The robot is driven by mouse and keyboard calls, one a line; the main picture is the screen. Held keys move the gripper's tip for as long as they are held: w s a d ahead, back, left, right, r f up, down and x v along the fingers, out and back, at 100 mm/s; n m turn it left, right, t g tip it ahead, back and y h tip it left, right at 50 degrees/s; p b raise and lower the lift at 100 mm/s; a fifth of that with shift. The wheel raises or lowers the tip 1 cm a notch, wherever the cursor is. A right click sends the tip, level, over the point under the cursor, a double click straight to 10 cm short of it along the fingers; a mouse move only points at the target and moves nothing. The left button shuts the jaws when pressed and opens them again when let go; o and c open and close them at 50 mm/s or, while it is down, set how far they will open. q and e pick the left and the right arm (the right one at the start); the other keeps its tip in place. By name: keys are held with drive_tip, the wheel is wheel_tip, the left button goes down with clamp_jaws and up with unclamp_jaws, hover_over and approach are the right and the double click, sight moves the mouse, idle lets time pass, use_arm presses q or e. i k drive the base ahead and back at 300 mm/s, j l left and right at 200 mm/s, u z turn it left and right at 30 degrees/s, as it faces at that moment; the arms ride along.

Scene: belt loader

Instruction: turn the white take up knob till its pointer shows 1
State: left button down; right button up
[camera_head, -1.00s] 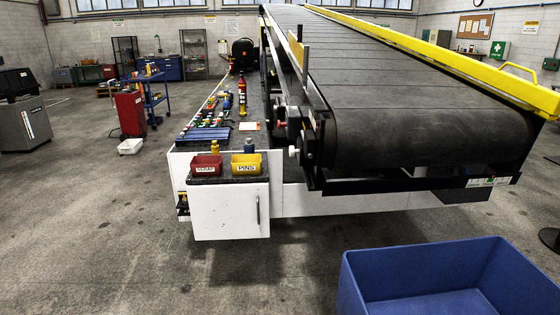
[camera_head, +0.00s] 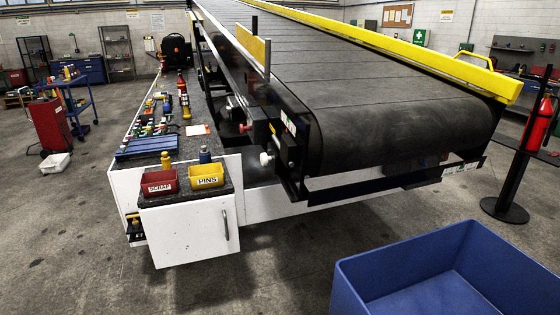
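The white take up knob (camera_head: 265,159) is small and sits low on the near left side of the belt loader's frame, beside the belt's front roller. Its pointer and numbers are too small to read from here. A red knob-like part (camera_head: 244,128) sits above and to the left of it. The belt loader (camera_head: 370,85) has a wide black belt sloping up and away. Neither of my grippers is in the view.
A white cabinet (camera_head: 190,234) with a red SCRAP bin (camera_head: 160,184) and a yellow PINS bin (camera_head: 206,177) stands left of the knob. A blue crate (camera_head: 345,286) is at the front right. A red extinguisher on a stand (camera_head: 513,178) is at right. Floor between is clear.

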sight(264, 159)
drive_tip(key=i+j+z, duration=0.15)
drive_tip(key=z, duration=0.15)
drive_tip(key=i+j+z, duration=0.1)
drive_tip(key=j+z, duration=0.15)
drive_tip(key=j, duration=0.15)
drive_tip(key=j+z, duration=0.3)
drive_tip(key=i, duration=0.05)
